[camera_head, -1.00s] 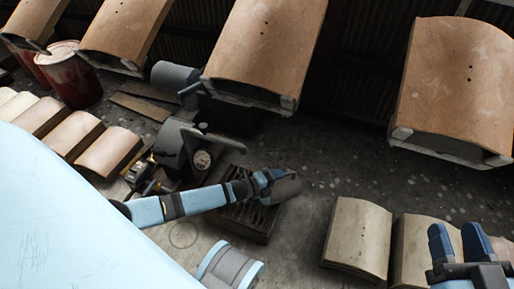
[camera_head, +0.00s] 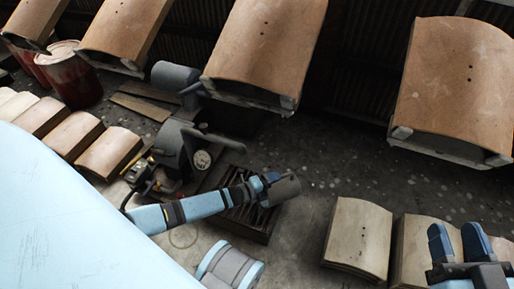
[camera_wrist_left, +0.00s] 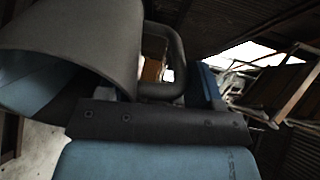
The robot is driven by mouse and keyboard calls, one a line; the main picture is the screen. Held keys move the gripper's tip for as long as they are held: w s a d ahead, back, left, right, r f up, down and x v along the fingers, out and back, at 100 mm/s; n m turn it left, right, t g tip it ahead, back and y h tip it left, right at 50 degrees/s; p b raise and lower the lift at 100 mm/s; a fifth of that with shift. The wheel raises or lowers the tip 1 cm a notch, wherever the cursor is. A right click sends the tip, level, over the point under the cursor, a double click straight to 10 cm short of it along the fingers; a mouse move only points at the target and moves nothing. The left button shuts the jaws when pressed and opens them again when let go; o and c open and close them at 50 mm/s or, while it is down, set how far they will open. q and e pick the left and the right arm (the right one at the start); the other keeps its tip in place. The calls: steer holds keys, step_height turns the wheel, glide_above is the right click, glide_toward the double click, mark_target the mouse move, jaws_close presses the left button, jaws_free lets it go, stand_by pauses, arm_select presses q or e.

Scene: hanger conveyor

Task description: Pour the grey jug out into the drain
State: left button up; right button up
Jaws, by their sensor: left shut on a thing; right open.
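The grey jug (camera_head: 285,190) is held over the right part of the drain, a dark slatted grate (camera_head: 243,217) on the floor. My left gripper (camera_head: 264,183) is shut on it, apparently by the handle. In the left wrist view the jug (camera_wrist_left: 95,45) is tilted, its wide mouth toward the left and its looped handle (camera_wrist_left: 175,60) at the jaws. I cannot see its contents or any liquid falling. My right gripper (camera_head: 458,243) is open and empty at the lower right, in front of the pale curved blocks.
Grey machinery with a round gauge (camera_head: 202,160) stands just behind my left arm. Pale curved blocks (camera_head: 358,238) lie right of the drain. Large brown curved panels (camera_head: 265,45) stand along the back, with a red drum (camera_head: 72,78) at left. Bare floor lies behind the drain.

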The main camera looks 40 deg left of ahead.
arm_select(q)
steer(key=shift+f, duration=0.1)
stand_by(0.6)
steer(key=shift+s+a+f+t, duration=0.25)
steer(key=shift+s+f+t, duration=0.25)
steer(key=shift+s+t, duration=0.1)
stand_by(0.6)
steer(key=shift+a+f+h, duration=0.1)
steer(key=shift+h, duration=0.2)
steer(key=shift+s+a+f+t, duration=0.15)
steer(key=shift+s+t, duration=0.3)
steer(key=shift+t, duration=0.05)
stand_by(0.4)
steer(key=shift+s+a+h, duration=0.1)
steer(key=shift+h, duration=0.2)
